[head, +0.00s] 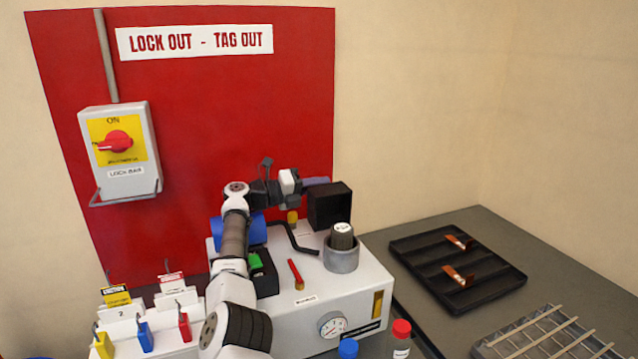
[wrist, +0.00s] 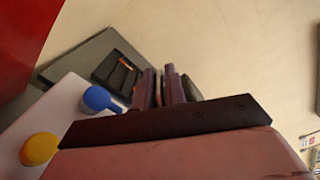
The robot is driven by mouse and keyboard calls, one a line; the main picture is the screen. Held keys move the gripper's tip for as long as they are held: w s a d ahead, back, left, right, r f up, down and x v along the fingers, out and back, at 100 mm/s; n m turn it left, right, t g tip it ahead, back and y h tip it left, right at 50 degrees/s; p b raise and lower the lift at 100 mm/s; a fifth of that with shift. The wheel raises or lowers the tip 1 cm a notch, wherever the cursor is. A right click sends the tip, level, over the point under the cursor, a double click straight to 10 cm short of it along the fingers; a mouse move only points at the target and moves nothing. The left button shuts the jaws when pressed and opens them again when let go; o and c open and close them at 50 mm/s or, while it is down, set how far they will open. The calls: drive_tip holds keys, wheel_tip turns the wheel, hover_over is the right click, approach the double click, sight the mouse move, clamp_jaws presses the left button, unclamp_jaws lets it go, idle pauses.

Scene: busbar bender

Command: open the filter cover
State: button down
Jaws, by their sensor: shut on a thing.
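My gripper (head: 314,182) reaches in from the left to the upper left edge of an open-fronted black box (head: 330,208) at the back of the white machine (head: 300,315). The box appears to be the filter housing. In the wrist view my two purple-brown fingers (wrist: 160,88) are close together on a thin dark piece, most likely the filter cover. A dark rounded edge (wrist: 190,88) shows just right of the fingers. The cover's outline and hinge are too small or hidden to make out, so I cannot tell how far it is open.
A grey cup with a dark capped cylinder (head: 342,237), a bent black handle (head: 294,238) and a red lever (head: 295,273) stand on the machine. A black tray (head: 420,292) and wire rack (head: 490,349) lie right. A lockout stand (head: 148,330) is front left.

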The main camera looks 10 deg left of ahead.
drive_tip(key=shift+w+f, duration=0.1)
drive_tip(key=shift+f, duration=0.5)
drive_tip(key=c, duration=1.5)
unclamp_jaws()
drive_tip(key=shift+r, duration=0.2)
drive_tip(key=shift+r, duration=0.15)
